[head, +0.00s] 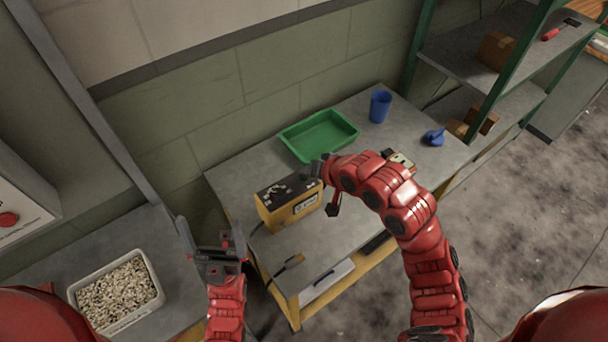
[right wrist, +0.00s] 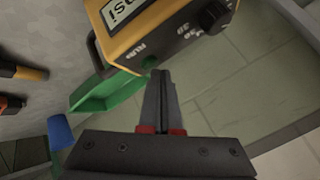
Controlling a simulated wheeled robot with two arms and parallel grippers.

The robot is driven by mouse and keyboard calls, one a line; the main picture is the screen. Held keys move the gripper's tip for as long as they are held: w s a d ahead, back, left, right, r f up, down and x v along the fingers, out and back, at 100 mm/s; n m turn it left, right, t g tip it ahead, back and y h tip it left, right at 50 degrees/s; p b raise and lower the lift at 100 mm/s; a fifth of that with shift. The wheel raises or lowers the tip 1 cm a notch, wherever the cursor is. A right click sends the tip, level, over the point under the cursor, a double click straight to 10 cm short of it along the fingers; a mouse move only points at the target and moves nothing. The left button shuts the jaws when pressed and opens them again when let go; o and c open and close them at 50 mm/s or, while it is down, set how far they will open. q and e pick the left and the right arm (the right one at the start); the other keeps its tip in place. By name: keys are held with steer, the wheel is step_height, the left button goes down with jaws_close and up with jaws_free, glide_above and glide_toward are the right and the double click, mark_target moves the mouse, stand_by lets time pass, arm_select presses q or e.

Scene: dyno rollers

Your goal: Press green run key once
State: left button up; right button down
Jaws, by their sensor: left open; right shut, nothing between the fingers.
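The yellow control box (head: 289,203) stands on the grey worktable, its dark panel facing up. In the right wrist view the box (right wrist: 165,22) shows a display, a black knob (right wrist: 213,17) and a lettered dark panel. A small green key (right wrist: 148,62) shows at the panel's edge, just beyond my fingertips. My right gripper (right wrist: 161,74) is shut and empty, its tips close to the key; I cannot tell whether they touch. In the head view my right gripper (head: 319,172) is at the box's right end, hiding part of it. My left gripper (head: 212,238) is open and empty, left of the table.
A green tray (head: 318,134) lies behind the box, with a blue cup (head: 380,106) to its right. A blue object (head: 434,137) sits near the table's right side. A bin of pale pieces (head: 117,292) is at lower left. Shelves (head: 490,75) stand at the right.

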mark_target(306, 181)
steer(key=shift+f, duration=0.4)
stand_by(0.4)
stand_by(0.4)
steer(key=shift+r+p, duration=0.35)
steer(key=shift+r, duration=0.45)
step_height(306, 181, up, 5)
steer(key=p, duration=0.3)
